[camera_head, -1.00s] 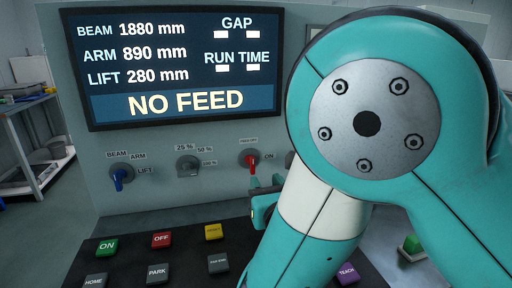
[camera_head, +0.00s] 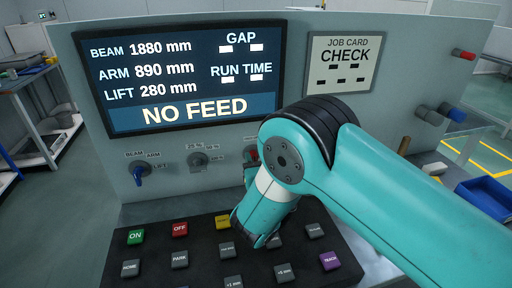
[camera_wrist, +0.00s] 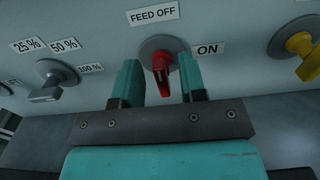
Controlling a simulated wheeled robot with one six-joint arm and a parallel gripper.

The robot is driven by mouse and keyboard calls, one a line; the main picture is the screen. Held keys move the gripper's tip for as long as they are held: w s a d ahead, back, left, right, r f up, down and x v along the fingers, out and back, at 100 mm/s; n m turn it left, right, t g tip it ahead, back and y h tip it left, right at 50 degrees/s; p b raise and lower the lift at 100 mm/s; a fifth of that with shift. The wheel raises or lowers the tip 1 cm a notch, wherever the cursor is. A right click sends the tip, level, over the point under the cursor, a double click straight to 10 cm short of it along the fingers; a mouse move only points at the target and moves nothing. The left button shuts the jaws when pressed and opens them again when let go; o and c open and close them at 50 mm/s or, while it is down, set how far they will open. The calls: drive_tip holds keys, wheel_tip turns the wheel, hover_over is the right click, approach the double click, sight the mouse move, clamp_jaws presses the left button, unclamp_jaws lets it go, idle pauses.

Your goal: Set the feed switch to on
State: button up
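The feed switch is a red knob (camera_wrist: 161,66) on a grey round base, with a FEED OFF label (camera_wrist: 153,14) above it and an ON label (camera_wrist: 208,50) to its right. In the wrist view my gripper (camera_wrist: 160,82) is open, one teal finger on each side of the knob. I cannot tell whether either finger touches it. In the head view the red knob (camera_head: 253,155) is partly hidden by my arm, with a teal finger (camera_head: 250,177) just below it. The screen (camera_head: 185,75) reads NO FEED.
A grey percent selector (camera_wrist: 50,82) is left of the switch and a yellow knob (camera_wrist: 304,50) is right. A blue selector (camera_head: 139,171) is at the panel's far left. Below lies a black keypad (camera_head: 203,255) with coloured buttons, partly under my arm.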

drive_tip(key=shift+x, duration=0.8)
drive_tip(key=shift+a, duration=0.1)
drive_tip(key=shift+c, duration=0.4)
clamp_jaws()
